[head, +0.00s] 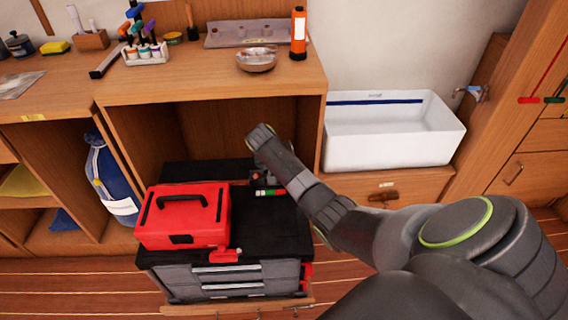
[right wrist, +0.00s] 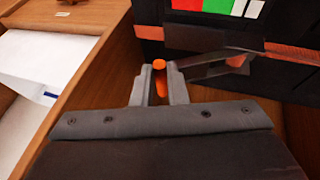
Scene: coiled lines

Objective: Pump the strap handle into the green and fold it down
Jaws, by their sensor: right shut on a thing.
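The colour gauge with red, green and white fields (right wrist: 218,6) is on the dark case at the top of the right wrist view. It is also small in the head view (head: 268,192), where no pointer can be made out. My right gripper (right wrist: 160,72) is shut on an orange-ended handle (right wrist: 159,65), just below the gauge. A grey lever arm (right wrist: 205,70) runs right from there, beside an orange strap (right wrist: 290,52) across the case. In the head view my right arm reaches in from the right and hides the handle. My left gripper is not in view.
A red toolbox (head: 185,222) sits on the black-topped drawer case (head: 270,235), left of my arm. Wooden cabinet walls and a white sink (head: 390,135) stand close to the right. The countertop above holds a metal bowl (head: 257,60) and an orange bottle (head: 298,35).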

